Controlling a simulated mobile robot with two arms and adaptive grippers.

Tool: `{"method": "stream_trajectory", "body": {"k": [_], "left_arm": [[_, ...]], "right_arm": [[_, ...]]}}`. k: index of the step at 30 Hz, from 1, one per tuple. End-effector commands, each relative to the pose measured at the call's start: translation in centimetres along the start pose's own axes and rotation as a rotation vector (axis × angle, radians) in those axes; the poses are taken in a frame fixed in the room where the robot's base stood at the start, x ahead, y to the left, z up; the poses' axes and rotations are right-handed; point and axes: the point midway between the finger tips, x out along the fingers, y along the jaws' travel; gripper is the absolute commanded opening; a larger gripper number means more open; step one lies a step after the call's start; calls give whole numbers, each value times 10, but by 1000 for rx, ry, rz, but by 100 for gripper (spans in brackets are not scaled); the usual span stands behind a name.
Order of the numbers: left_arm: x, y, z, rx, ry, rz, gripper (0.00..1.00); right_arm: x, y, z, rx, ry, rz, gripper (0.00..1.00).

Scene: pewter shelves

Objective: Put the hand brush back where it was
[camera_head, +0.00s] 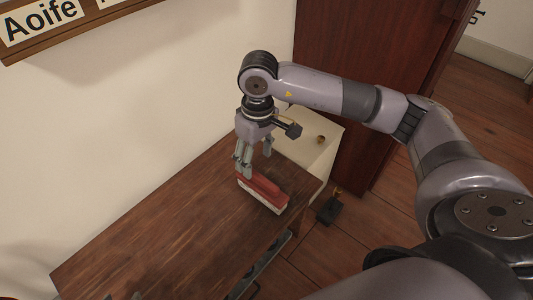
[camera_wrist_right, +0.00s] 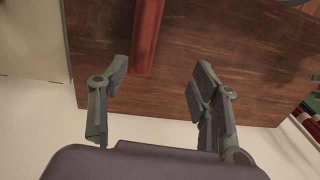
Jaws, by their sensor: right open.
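The hand brush (camera_head: 264,191) has a red-brown back and handle and pale bristles along its lower side. It lies near the right end of a dark wooden top (camera_head: 150,240). In the right wrist view, the brush's red handle end (camera_wrist_right: 147,38) points toward my gripper. My right gripper (camera_head: 256,163) is open, at the upper-left end of the brush in the head view. In the right wrist view, the gap between its fingers (camera_wrist_right: 158,82) is empty, with the handle end just beyond it. My left gripper is not in view.
A wall board (camera_head: 45,40) with an "Aoife" label hangs at upper left. A pale cabinet (camera_head: 313,148) with a knob stands behind the top's right end. A dark red door (camera_head: 360,70) is beyond. A small dark object (camera_head: 329,211) sits on the floor. The top's left part is clear.

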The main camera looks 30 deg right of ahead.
Motion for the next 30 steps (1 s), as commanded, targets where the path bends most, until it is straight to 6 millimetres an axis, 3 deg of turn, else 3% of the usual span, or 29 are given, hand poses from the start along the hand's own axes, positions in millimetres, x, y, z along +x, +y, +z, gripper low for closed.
{"method": "stream_trajectory", "body": {"k": [2,5,6,9,12,15,17,21,23,24,26,29,30], "left_arm": [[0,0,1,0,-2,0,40],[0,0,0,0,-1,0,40],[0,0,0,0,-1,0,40],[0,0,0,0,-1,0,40],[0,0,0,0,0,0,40],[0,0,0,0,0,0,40],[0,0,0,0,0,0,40],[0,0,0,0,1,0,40],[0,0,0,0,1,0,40],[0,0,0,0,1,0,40],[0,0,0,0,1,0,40],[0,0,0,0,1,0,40],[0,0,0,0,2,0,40]], "right_arm": [[9,-36,0,34,16,-124,57],[12,-107,0,145,23,-389,57],[7,-140,1,211,11,-524,57],[-24,-215,4,417,-72,-880,57],[-73,-263,3,656,-227,-1221,57],[-126,-282,-6,916,-453,-1538,57],[-156,-279,-14,1075,-622,-1714,57],[-200,-237,-42,1446,-1107,-2072,57],[-204,-208,-53,1597,-1355,-2200,57],[-201,-187,-60,-1607,1456,2161,57],[-189,-154,-67,-1447,1450,1889,57],[-148,-102,-69,-1163,1389,1460,57],[-126,-84,-65,-1044,1349,1302,57]]}}
